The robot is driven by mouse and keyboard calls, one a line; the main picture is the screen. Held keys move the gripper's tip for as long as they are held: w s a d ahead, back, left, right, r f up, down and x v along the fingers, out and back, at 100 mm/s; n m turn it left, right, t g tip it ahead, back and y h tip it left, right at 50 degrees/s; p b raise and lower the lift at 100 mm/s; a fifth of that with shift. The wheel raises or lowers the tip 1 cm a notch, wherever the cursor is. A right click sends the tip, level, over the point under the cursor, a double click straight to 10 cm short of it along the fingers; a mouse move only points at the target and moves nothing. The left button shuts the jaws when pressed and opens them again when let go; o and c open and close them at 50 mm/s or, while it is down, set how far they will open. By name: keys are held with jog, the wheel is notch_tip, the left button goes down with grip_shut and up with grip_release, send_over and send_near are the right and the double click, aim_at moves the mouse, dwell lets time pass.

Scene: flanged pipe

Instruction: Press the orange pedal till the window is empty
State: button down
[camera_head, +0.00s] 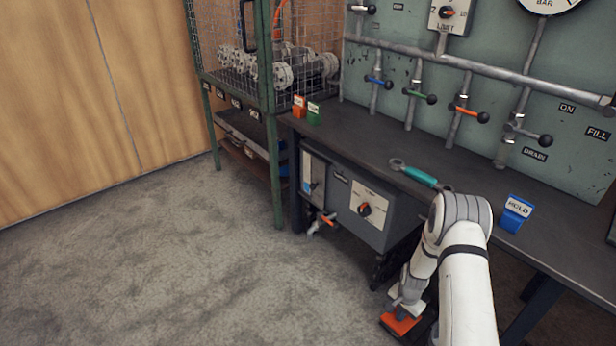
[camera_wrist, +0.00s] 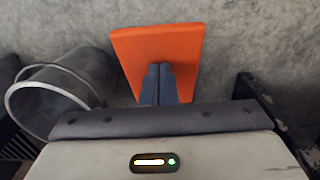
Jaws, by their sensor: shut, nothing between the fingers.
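The orange pedal (camera_head: 402,323) is on the floor below the bench, low in the head view. It also shows as an orange plate in the wrist view (camera_wrist: 160,45). My gripper (camera_wrist: 159,70) is shut and empty, with its fingertips over the pedal's near middle part. In the head view my gripper (camera_head: 407,307) points down at the pedal; I cannot tell whether it touches or presses it. A small upright window (camera_head: 309,186) on the grey cabinet under the bench shows pale and blue areas; its level is too small to read surely.
A metal bucket (camera_wrist: 62,92) stands left of the pedal in the wrist view. The bench (camera_head: 370,145) overhangs, with a teal-handled wrench (camera_head: 420,175) and a blue HOLD block (camera_head: 515,213) on it. A wire cage rack (camera_head: 235,80) stands left. Open floor (camera_head: 190,260) lies left.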

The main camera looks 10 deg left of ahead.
jog(key=shift+f+b, duration=1.5)
jog(key=shift+f, duration=0.65)
jog(key=shift+f+b, duration=0.35)
jog(key=shift+f, duration=1.55)
notch_tip(320, 180, up, 10)
jog(key=p, duration=0.5)
jog(key=shift+f+p, duration=0.25)
jog(key=shift+p, duration=0.15)
jog(key=shift+f, duration=0.15)
jog(key=shift+f+b, duration=2.9)
jog(key=shift+f, duration=1.65)
notch_tip(320, 180, up, 10)
jog(key=p, duration=0.5)
jog(key=shift+f+p, duration=0.25)
jog(key=shift+p, duration=0.15)
jog(key=shift+f, duration=0.1)
